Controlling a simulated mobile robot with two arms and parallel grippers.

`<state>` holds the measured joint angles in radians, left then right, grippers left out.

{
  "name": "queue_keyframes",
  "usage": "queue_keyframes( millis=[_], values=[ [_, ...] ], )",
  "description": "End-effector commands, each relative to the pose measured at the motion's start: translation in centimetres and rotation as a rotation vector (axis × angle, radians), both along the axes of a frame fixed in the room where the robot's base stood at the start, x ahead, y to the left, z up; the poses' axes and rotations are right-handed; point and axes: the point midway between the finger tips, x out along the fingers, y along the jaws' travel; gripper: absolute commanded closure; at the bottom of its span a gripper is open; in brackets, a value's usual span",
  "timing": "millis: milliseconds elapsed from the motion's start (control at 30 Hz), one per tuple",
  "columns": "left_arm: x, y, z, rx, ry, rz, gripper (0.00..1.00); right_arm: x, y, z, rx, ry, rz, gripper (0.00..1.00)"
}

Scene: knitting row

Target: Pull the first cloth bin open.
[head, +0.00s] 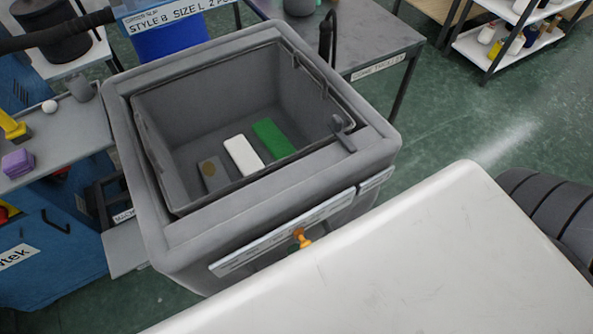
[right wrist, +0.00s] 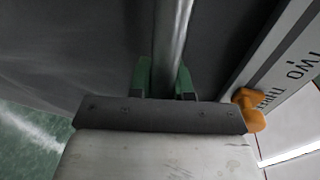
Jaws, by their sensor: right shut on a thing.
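A grey cloth bin (head: 370,130) stands in the middle of the head view, its open top facing me. Inside lie a grey block with a brown spot (head: 213,174), a white block (head: 243,155) and a green block (head: 272,138). A pale label strip (head: 285,231) runs along its front, with an orange knob (head: 301,238) that also shows in the right wrist view (right wrist: 249,110). My right gripper (right wrist: 166,76) has its green fingers shut on a metal bar (right wrist: 172,35) beside dark grey fabric. In the head view my arm hides most of this grip. My left gripper is out of view.
A blue cabinet (head: 50,245) with a grey top stands close on the left. A grey table (head: 375,35) is behind the bin, and a white shelf rack (head: 490,50) stands at the upper right. Green floor (head: 450,120) is clear to the right.

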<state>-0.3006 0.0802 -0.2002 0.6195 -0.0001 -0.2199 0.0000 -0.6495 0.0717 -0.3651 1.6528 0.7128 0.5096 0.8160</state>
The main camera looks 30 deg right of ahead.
Motion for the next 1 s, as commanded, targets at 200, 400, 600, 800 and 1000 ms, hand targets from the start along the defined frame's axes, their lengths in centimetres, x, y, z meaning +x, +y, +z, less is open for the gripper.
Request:
queue_keyframes(
  millis=[200,400,600,800,1000],
  values=[
    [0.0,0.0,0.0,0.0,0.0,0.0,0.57,-0.1,0.1,-0.1,0.001,0.004,0.003,0.56],
    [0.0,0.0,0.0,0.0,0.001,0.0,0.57,0.0,0.0,0.0,0.0,0.002,0.001,0.56],
    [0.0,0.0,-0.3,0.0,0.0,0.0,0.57,-1.3,0.0,0.0,0.0,0.005,0.002,0.56],
    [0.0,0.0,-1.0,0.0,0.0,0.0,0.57,-5.1,-0.1,0.7,-0.001,0.007,0.003,0.56],
    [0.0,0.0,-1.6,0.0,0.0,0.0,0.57,-8.7,-0.2,1.5,0.0,0.006,0.003,0.56]
  ],
)
